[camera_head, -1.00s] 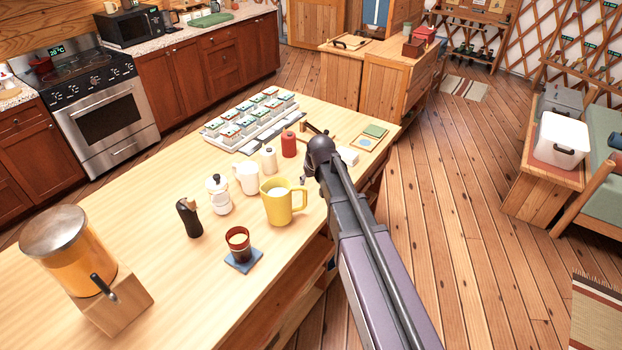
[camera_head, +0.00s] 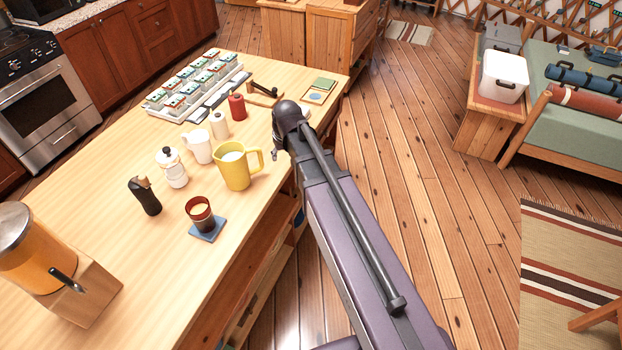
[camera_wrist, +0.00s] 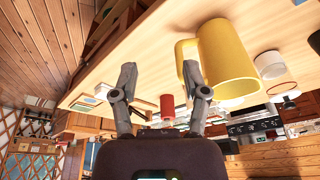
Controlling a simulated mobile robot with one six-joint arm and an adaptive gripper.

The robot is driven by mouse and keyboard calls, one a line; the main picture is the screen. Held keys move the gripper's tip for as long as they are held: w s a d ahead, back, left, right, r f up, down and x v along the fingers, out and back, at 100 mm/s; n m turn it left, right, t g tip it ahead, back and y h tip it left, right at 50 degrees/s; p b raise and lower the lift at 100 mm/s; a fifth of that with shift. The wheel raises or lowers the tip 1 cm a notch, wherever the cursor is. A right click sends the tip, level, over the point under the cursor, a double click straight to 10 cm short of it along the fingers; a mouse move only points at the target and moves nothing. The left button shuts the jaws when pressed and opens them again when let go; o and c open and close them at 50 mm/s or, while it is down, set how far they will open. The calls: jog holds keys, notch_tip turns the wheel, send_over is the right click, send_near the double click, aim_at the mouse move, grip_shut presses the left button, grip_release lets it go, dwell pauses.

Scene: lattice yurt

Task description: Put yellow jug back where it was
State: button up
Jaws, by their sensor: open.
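The yellow jug (camera_head: 236,168) stands upright on the wooden counter (camera_head: 110,208), its handle toward the right and white content showing at its top. My gripper (camera_head: 276,154) is just right of the jug's handle in the head view, seen mostly from behind. In the wrist view the jug (camera_wrist: 228,62) looms close beside the open fingers of my gripper (camera_wrist: 163,78), with its handle (camera_wrist: 185,60) near one fingertip. The wrist picture is turned roughly upside down. Nothing is between the fingers.
Near the jug stand a white mug (camera_head: 199,147), a moka pot (camera_head: 172,168), a dark grinder (camera_head: 145,196), a red-brown cup (camera_head: 200,213) on a blue coaster (camera_head: 208,232), and a red bottle (camera_head: 237,107). A drink dispenser (camera_head: 28,250) stands at the left. Open floor lies to the right.

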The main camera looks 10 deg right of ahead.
jog(key=s+d+m+g, duration=0.1)
jog(key=s+d, duration=0.2)
jog(key=s, duration=0.4)
jog(key=s+d+m+g+h, duration=0.1)
jog(key=s+d, duration=0.3)
jog(key=s, duration=0.4)
jog(key=shift+s+d+f+g, duration=0.15)
jog(key=shift+d+f+g, duration=0.15)
jog(key=shift+g, duration=0.1)
jog(key=shift+f, duration=0.1)
notch_tip(320, 180, down, 7)
jog(key=b, duration=0.7)
jog(key=shift+a, duration=0.1)
